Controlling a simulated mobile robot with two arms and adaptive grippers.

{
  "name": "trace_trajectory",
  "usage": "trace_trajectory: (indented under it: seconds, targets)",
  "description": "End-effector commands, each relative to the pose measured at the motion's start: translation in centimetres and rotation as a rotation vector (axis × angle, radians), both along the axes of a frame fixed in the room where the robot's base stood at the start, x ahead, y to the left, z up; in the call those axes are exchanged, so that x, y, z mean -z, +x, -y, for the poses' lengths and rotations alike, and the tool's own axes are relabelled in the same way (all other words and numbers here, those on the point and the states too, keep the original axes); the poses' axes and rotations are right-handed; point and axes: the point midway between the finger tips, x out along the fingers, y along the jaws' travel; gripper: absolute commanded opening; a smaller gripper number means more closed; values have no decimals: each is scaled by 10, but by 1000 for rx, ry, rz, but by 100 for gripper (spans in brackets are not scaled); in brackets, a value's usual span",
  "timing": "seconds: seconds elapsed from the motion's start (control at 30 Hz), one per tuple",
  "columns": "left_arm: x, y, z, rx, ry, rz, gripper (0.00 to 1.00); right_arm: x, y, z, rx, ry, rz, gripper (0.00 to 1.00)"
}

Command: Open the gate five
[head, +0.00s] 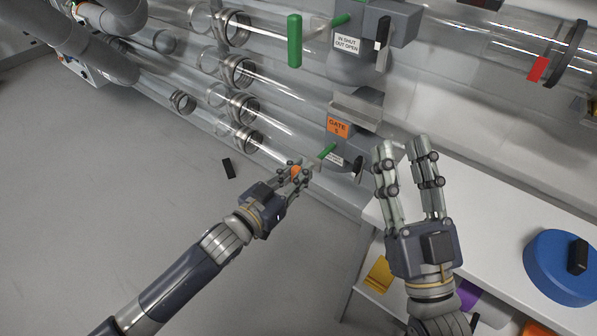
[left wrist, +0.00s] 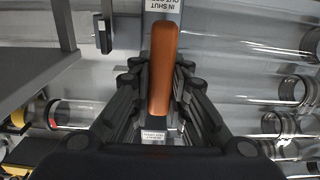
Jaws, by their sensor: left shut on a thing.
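Gate five is a grey housing on the clear tubes, marked by an orange label (head: 338,127) reading GATE 5. A green rod (head: 328,150) sticks out of it to the left, and an orange handle (head: 296,171) lies at my left gripper. My left gripper (head: 297,170) is shut on this handle. In the left wrist view, the long orange handle (left wrist: 163,70) stands between the fingers, with an upside-down IN SHUT, OUT OPEN label (left wrist: 163,5) beyond it. My right gripper (head: 404,148) is empty with its fingers apart, to the right of the gate housing.
Another gate above has a green handle (head: 294,40) and an IN SHUT, OUT OPEN label (head: 346,43). A white table (head: 480,190) at right holds a blue round object (head: 545,270). A small black piece (head: 229,168) lies on the open grey floor at left.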

Motion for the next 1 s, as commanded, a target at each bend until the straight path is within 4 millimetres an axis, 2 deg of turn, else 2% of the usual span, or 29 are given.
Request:
trace_trajectory:
  seconds: [0.03,0.1,0.43,0.57,1.0]
  targets:
    - [0,0,0,0,0,0,20,0,0,0,0,0,0,35]
    - [0,0,0,0,0,0,36,0,0,0,0,0,1,35]
    - [0,0,0,0,0,0,37,-1,0,0,0,1,3,35]
    - [1,-6,-5,0,0,-1,37,-1,0,0,-1,0,3,35]
    - [2,-71,-52,0,2,-3,37,-1,0,0,0,1,3,35]
